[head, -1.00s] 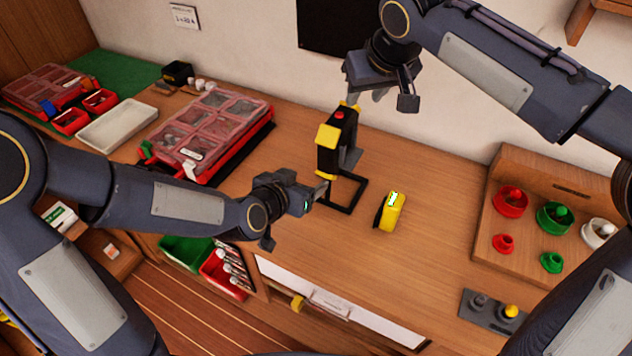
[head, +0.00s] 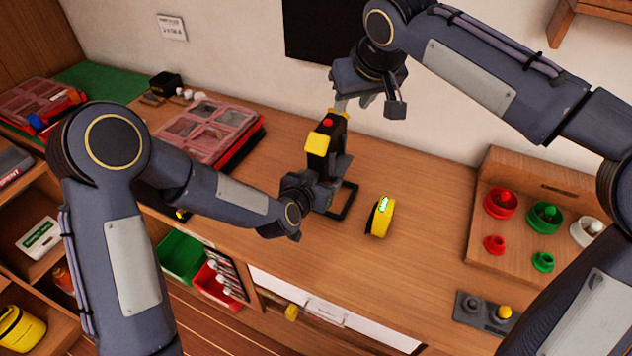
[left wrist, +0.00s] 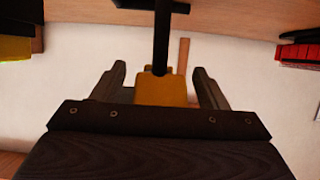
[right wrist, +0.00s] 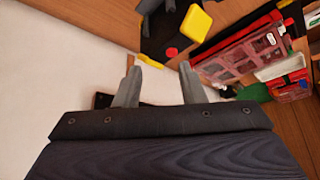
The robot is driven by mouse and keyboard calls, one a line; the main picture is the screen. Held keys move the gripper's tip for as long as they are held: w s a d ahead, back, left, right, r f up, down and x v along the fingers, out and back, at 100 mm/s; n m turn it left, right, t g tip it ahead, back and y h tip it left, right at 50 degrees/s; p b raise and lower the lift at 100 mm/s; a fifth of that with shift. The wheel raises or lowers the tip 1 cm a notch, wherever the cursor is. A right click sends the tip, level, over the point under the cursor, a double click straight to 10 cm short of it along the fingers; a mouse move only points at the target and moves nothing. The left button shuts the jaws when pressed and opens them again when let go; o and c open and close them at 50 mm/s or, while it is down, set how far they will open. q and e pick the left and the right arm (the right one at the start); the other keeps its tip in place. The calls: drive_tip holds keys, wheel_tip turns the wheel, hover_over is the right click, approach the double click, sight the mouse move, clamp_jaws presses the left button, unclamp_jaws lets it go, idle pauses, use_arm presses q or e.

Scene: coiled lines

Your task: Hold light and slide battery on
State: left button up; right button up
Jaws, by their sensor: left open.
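The light (head: 318,143), black and yellow with a red button on top, stands upright in a black frame (head: 348,203) on the bench. The battery (head: 381,217), yellow with a lit green display, stands apart on the bench to its right. My left gripper (head: 322,190) is at the light's lower part, hiding some of it. In the left wrist view its open fingers (left wrist: 160,85) lie either side of a yellow part (left wrist: 165,90); contact cannot be told. My right gripper (head: 367,106) is open above and behind the light, whose yellow top piece (right wrist: 150,60) is just beyond its fingertips.
A red organiser case (head: 212,132) lies left of the light. A wooden board (head: 520,190) with red, green and white fittings stands at the right, with a grey tray (head: 470,310) before it. The bench around the battery is clear.

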use_arm(q)
clamp_jaws()
use_arm(e)
drive_tip(key=shift+o, duration=0.8)
drive_tip(key=o, duration=0.7)
drive_tip(key=d+f+n+g, duration=0.1)
drive_tip(key=f, duration=0.1)
drive_tip(key=d+f+n+h, duration=0.1)
drive_tip(key=d+f, duration=0.1)
drive_tip(key=f, duration=0.1)
drive_tip(key=d+f+n+g, duration=0.1)
drive_tip(key=f+n, duration=0.1)
drive_tip(key=shift+s+d+f+g, duration=0.2)
drive_tip(key=shift+s+f+g, duration=0.1)
drive_tip(key=shift+s+f, duration=0.1)
drive_tip(key=n+g+h, duration=0.1)
drive_tip(key=n+g, duration=0.2)
drive_tip(key=n, duration=0.2)
hover_over(391, 206)
drive_tip(key=f, duration=0.8)
drive_tip(key=shift+w+a, duration=0.15)
drive_tip(key=shift+a, duration=0.1)
wheel_tip(391, 206, down, 6)
drive_tip(key=shift+d+r, duration=0.1)
drive_tip(key=shift+r, duration=0.15)
drive_tip(key=shift+s+d+f, duration=0.1)
drive_tip(key=shift+f, duration=1.5)
drive_tip(key=shift+s+f, duration=0.1)
drive_tip(key=shift+f, duration=1.45)
